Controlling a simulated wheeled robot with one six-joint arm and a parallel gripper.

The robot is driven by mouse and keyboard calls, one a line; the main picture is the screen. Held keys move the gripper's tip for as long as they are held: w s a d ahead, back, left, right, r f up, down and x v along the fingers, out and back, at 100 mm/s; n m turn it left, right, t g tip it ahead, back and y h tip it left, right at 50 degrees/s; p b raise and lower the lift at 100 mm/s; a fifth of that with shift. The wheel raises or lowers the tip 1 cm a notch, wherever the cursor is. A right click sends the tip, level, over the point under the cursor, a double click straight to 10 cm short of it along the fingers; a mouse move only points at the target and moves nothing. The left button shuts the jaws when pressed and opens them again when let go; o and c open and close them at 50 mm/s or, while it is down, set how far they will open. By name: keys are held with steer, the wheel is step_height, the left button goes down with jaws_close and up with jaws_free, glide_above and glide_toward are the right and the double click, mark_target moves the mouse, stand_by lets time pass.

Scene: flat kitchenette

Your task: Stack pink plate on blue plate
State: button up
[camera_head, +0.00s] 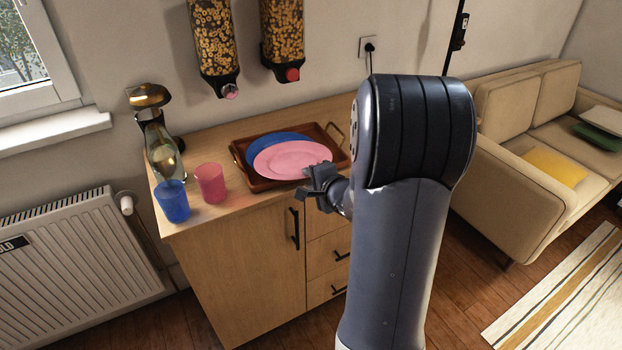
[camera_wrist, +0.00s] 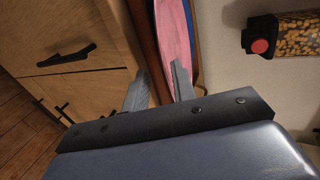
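The pink plate (camera_head: 290,159) lies over the blue plate (camera_head: 262,146), shifted toward the front right, so a blue crescent shows behind and to its left. Both are in the brown tray (camera_head: 237,155). In the wrist view the pink plate (camera_wrist: 172,40) lies beyond the fingers, with a thin blue strip (camera_wrist: 194,30) along it. My gripper (camera_head: 318,182) is at the pink plate's front right edge, near the tray's front rim. In the wrist view its fingers (camera_wrist: 159,85) are apart, with no clear grip on the plate. Whether they touch it I cannot tell.
A pink cup (camera_head: 210,183), a blue cup (camera_head: 173,202) and a glass bottle (camera_head: 163,160) stand left of the tray on the wooden counter (camera_head: 235,207). Two cereal dispensers (camera_head: 213,45) hang above. A sofa (camera_head: 520,180) is to the right.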

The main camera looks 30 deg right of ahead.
steer(key=p+v, duration=0.1)
steer(key=v, duration=1.1)
steer(key=shift+r, duration=0.5)
steer(key=shift+o, duration=0.5)
steer(key=shift+p, duration=0.3)
